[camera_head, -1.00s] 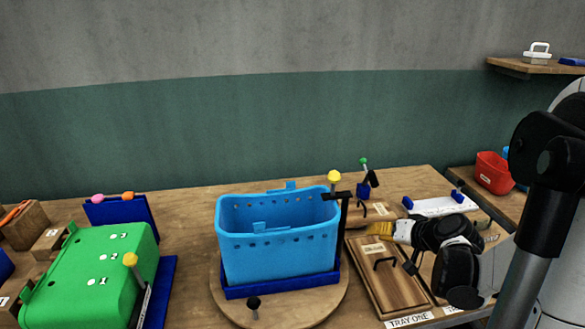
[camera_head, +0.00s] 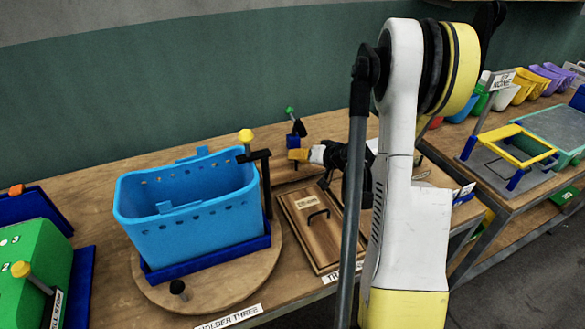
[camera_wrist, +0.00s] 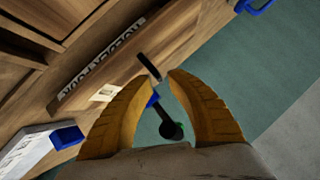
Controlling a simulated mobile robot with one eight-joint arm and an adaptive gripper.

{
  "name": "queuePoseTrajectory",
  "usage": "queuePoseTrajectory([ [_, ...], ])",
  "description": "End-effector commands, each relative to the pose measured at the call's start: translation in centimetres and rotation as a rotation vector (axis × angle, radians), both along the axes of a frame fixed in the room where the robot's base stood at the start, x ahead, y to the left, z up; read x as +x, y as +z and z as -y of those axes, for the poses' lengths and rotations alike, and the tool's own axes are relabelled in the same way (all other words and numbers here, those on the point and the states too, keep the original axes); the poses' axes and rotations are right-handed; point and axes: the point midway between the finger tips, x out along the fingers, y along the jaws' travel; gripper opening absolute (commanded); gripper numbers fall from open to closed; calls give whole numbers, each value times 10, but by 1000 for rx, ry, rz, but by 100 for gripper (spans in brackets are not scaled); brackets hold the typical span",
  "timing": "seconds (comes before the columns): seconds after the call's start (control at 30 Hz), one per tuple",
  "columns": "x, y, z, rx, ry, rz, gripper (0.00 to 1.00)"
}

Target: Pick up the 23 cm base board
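Two labelled wooden boards lie right of the blue basket in the head view. The nearer one (camera_head: 318,236) has a black handle; the farther one (camera_head: 285,174) lies behind it, partly hidden by my arm. Their small labels are too blurred to read, so I cannot tell which is the 23 cm base board. My gripper (camera_head: 298,155) is over the far board's area, near a green-knobbed lever (camera_head: 293,125). In the wrist view my gripper (camera_wrist: 162,78) has yellow fingers apart with nothing held. A wooden surface with a small pale label (camera_wrist: 107,92) lies beside the left finger.
The blue basket (camera_head: 185,215) stands in a blue holder on a round wooden plate, with a yellow-knobbed post (camera_head: 246,137) close to the boards. A green box (camera_head: 35,270) is at left. Another bench with a yellow frame (camera_head: 510,148) stands right. The wall is behind.

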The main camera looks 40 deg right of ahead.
Motion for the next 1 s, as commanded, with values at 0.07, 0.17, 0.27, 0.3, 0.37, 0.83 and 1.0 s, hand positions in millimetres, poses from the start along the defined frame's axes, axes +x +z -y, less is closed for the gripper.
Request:
queuePoseTrajectory([
  [0.07,13,-10,-1,-1,3,0,20],
  [0.17,24,-15,-2,0,2,0,20],
  [0.27,26,-14,-2,0,1,1,20],
  [0.3,26,-14,-2,0,1,1,20],
  [0.37,26,-14,-2,0,1,1,20],
  [0.83,25,-14,-2,-1,1,-1,0],
  [1.0,25,-10,-2,-1,1,-1,0],
])
